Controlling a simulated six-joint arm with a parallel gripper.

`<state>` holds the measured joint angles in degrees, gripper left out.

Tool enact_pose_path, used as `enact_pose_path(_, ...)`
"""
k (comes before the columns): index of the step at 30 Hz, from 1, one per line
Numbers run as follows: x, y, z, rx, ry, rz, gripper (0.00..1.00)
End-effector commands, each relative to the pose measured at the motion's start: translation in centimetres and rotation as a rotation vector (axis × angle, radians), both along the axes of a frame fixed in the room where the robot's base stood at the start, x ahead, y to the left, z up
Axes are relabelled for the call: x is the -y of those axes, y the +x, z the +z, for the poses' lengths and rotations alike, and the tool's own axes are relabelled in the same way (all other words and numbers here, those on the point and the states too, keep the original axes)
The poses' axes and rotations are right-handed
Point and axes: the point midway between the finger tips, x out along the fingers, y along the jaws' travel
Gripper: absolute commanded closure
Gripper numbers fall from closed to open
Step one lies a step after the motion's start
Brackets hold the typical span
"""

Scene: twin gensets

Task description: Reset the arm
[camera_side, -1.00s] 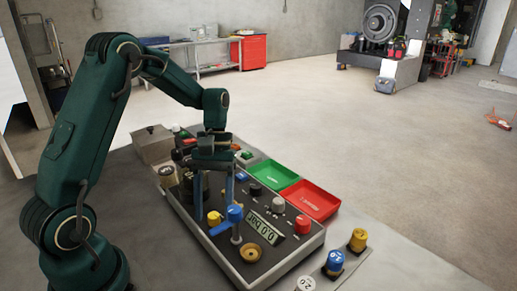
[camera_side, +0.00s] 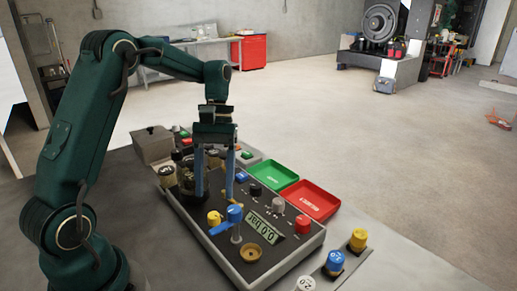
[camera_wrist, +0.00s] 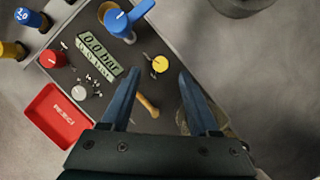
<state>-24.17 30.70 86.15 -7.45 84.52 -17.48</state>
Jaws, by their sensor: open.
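My gripper (camera_side: 214,188) is open, pointing down above the control panel (camera_side: 262,270), with its two blue fingers apart. In the wrist view my gripper (camera_wrist: 158,85) has nothing between its fingertips; a yellow-brown handle (camera_wrist: 148,106) lies beyond them on or near the panel. The panel carries a display reading 0.0 bar (camera_side: 265,227), a blue lever valve (camera_side: 234,214), a yellow knob (camera_side: 214,217), a red knob (camera_side: 302,224) and a brass ring (camera_side: 251,252). Some of the panel's far left part is hidden behind my gripper.
A green tray (camera_side: 274,175) and a red tray (camera_side: 310,199) lie along the panel's right side. A yellow cylinder (camera_side: 358,239) and a blue cylinder (camera_side: 334,262) stand at the front right. A grey box (camera_side: 152,144) stands behind the panel. The floor to the right is open.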

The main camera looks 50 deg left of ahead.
Motion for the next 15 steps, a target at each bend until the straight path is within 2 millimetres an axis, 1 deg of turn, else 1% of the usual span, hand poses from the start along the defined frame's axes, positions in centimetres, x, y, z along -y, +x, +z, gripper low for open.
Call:
enact_pose_path(3, 0.7, 0.4, 1.6, 0.055, 0.024, -0.032, 0.39)
enact_pose_path(5, 1.4, 0.2, 2.7, 0.088, 0.038, -0.057, 0.39)
enact_pose_path(9, 3.4, -1.1, 5.5, 0.196, 0.085, -0.137, 0.39)
enact_pose_path(12, 4.6, -2.4, 6.9, 0.283, 0.119, -0.204, 0.39)
enact_pose_path(15, 5.7, -3.7, 7.8, 0.372, 0.151, -0.274, 0.39)
